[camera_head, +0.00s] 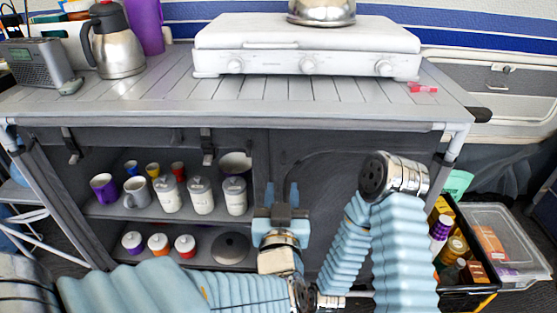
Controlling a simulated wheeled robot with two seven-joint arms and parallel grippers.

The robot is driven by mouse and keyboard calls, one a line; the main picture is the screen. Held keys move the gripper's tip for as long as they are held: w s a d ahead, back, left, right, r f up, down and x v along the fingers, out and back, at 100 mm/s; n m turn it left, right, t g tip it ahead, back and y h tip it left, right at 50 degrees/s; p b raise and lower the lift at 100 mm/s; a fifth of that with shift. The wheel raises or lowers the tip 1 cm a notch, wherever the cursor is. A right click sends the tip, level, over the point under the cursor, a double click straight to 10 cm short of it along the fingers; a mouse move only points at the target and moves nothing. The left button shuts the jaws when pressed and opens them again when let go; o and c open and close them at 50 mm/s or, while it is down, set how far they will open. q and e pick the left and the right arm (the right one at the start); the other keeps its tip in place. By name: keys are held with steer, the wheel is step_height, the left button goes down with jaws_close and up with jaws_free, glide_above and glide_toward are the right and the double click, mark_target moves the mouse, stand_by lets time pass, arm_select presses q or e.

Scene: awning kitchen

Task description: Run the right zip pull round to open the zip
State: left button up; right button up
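The right-hand dark fabric door (335,190) of the kitchen unit is closed. A thin curved zip line (335,152) arches across its top and runs down its left side. My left gripper (282,188) is in front of the lower left end of this curve, fingers pointing up and a gap showing between them. I cannot make out the zip pull; it may be hidden at the gripper or behind my arms. My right arm bends in front of the door's right part and covers it. My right gripper does not show.
The left compartment's shelves (150,212) are open, with cups, canisters and jars. A white stove (305,48) with a pot stands on the slatted worktop (150,100). A black crate (470,290) of food and a clear box (510,245) stand at right.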

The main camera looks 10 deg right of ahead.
mark_target(284, 160)
arm_select(q)
steer(key=x, duration=1)
steer(key=shift+w, duration=0.1)
jaws_close()
stand_by(1.0)
